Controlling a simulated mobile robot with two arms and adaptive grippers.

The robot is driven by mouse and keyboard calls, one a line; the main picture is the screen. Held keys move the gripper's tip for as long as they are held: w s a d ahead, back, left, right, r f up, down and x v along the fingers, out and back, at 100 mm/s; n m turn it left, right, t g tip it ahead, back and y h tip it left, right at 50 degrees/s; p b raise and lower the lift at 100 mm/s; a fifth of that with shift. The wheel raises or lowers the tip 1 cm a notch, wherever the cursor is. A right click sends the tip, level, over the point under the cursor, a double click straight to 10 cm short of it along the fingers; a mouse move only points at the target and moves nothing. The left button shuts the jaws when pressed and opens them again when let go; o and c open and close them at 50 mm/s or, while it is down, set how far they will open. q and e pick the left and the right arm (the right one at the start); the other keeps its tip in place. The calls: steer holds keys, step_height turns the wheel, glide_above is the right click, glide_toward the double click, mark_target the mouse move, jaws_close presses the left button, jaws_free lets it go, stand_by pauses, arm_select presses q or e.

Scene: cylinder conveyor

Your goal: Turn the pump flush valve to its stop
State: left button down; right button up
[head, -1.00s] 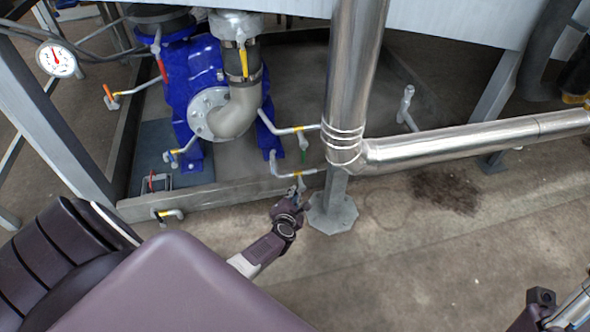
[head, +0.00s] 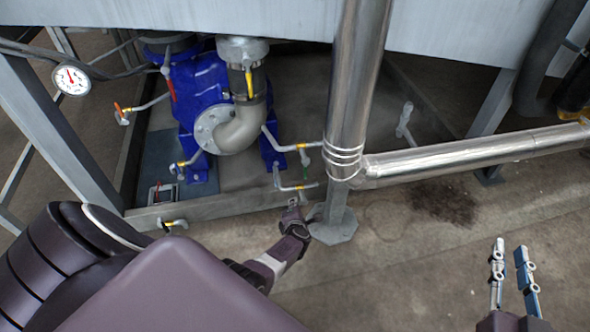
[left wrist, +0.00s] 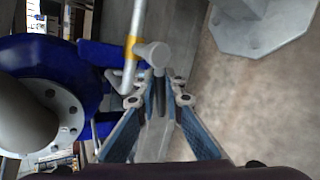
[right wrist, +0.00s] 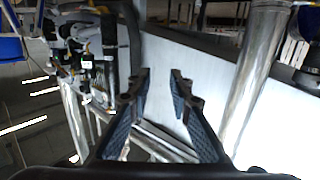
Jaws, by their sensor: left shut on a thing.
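The blue pump (head: 205,95) stands on the left in the head view, with several small yellow-banded valves around it. My left gripper (head: 293,203) is at the lower valve pipe (head: 285,184), low on the pump's right, close to the steel post's foot. In the left wrist view, a grey valve body (left wrist: 152,54) sits on a yellow-banded pipe (left wrist: 132,48). Its dark handle (left wrist: 159,92) lies between the fingers of my left gripper (left wrist: 162,84), which are shut on it. The head view hides this handle. My right gripper (head: 510,252) is open and empty, fingers pointing up.
A shiny vertical pipe (head: 351,80) and a horizontal pipe (head: 460,157) stand close to the right of my left gripper. The post's footplate (head: 333,230) is beside it. A pressure gauge (head: 71,79) is at the upper left. The floor at right is clear.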

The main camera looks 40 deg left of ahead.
arm_select(q)
steer(key=shift+r+m+g+y+p, duration=0.4)
steer(key=shift+m+g, duration=0.1)
steer(key=shift+g, duration=0.1)
steer(key=shift+s+r+m+g+y, duration=0.1)
steer(key=shift+r+m+g+y, duration=0.05)
steer(key=shift+m+g+y, duration=0.3)
arm_select(e)
step_height(320, 180, down, 7)
steer(key=s+d+g+h, duration=0.1)
steer(key=s+g, duration=0.1)
steer(key=g, duration=0.1)
steer(key=shift+s+d+f+g, duration=0.15)
steer(key=shift+s+d+g, duration=0.2)
steer(key=shift+g, duration=0.05)
arm_select(q)
steer(key=c, duration=2)
jaws_free()
